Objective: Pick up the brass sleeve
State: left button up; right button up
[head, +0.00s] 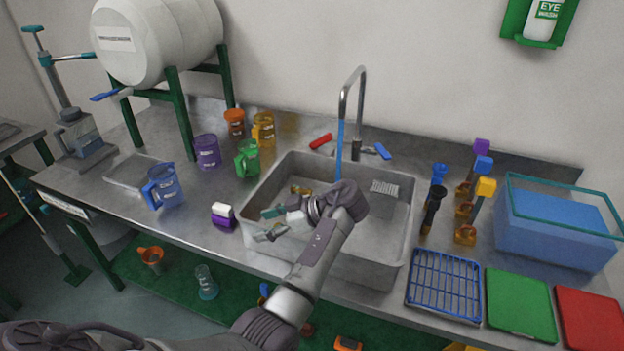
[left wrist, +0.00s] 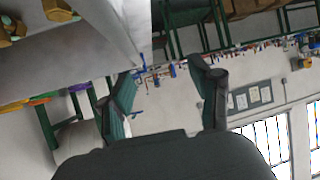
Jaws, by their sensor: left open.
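A small brass-coloured piece (head: 300,190), apparently the brass sleeve, lies in the left part of the sink (head: 400,235), near its back wall. It is partly blocked by my gripper and too small to show its shape. My left gripper (head: 268,224) is open and empty over the left part of the sink, its fingers pointing left, nearer the front than the brass piece and apart from it. In the left wrist view the open fingers (left wrist: 162,68) have nothing between them. Brass-coloured parts (left wrist: 58,10) show at that view's top left corner. My right gripper is not in view.
A faucet (head: 345,115) with a blue stream stands behind the sink, and a grey grated block (head: 384,191) is inside it. Scoops (head: 465,235) and a blue rack (head: 444,285) are right.

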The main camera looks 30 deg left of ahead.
aim_at(294, 189)
jog(key=i, duration=0.95)
